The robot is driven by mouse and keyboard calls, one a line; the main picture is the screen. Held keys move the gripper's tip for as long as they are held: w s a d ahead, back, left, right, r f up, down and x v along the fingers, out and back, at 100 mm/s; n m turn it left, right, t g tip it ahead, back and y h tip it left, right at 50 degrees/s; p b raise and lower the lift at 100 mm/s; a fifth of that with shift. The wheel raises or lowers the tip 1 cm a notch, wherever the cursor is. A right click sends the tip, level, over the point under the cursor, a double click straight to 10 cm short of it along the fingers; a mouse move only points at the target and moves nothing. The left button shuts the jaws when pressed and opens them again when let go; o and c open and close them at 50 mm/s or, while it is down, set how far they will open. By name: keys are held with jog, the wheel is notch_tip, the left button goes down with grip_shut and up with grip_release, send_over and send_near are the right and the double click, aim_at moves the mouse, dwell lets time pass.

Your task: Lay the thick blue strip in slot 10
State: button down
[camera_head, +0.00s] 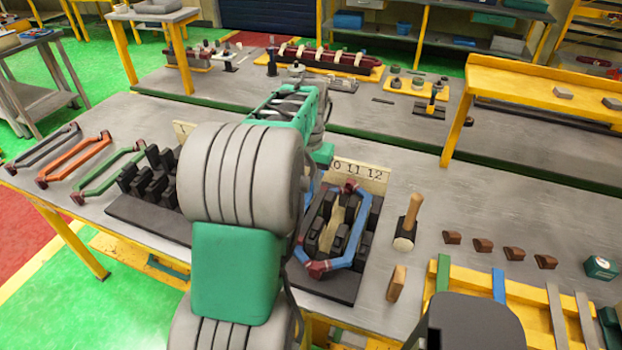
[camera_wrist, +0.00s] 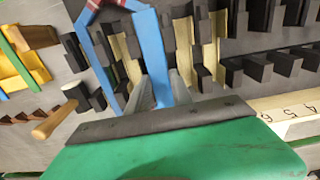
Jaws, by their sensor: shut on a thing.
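The thick blue strip (camera_wrist: 151,50) stands out from between the fingers of my gripper (camera_wrist: 160,92) in the wrist view. The gripper is shut on its near end. The strip's far end overlaps the black slotted block with cream slot liners (camera_wrist: 183,40); I cannot tell whether it touches. A blue coil with red-wrapped ends (camera_wrist: 90,12) lies beside it, and in the head view that coil (camera_head: 361,240) sits around the black teeth. The number plate (camera_head: 360,174) behind the block shows 11 and 12, with its left part, ending in 0, partly hidden.
A mallet (camera_head: 408,222), a wooden block (camera_head: 396,284) and several brown wedges (camera_head: 482,245) lie right of the block. A yellow rack (camera_head: 535,312) holds strips in front of them. Three coils, one orange (camera_head: 75,160), lie at the left.

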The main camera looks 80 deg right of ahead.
jog(key=shift+s+d, duration=0.1)
jog(key=shift+s, duration=0.35)
jog(key=b, duration=0.3)
send_over(311, 214)
jog(key=shift+d+f, duration=0.15)
jog(key=shift+f, duration=0.95)
jog(key=shift+d+f, duration=0.1)
jog(key=shift+f, duration=0.95)
jog(key=shift+f+b, duration=0.25)
jog(key=shift+b, duration=0.05)
jog(key=shift+a+f+b, duration=0.15)
jog(key=shift+f+b, duration=0.5)
jog(key=shift+f, duration=0.4)
jog(key=shift+f, duration=0.5)
jog(key=c, duration=1.1)
grip_release()
jog(key=shift+o, duration=0.2)
jog(key=shift+r, duration=0.15)
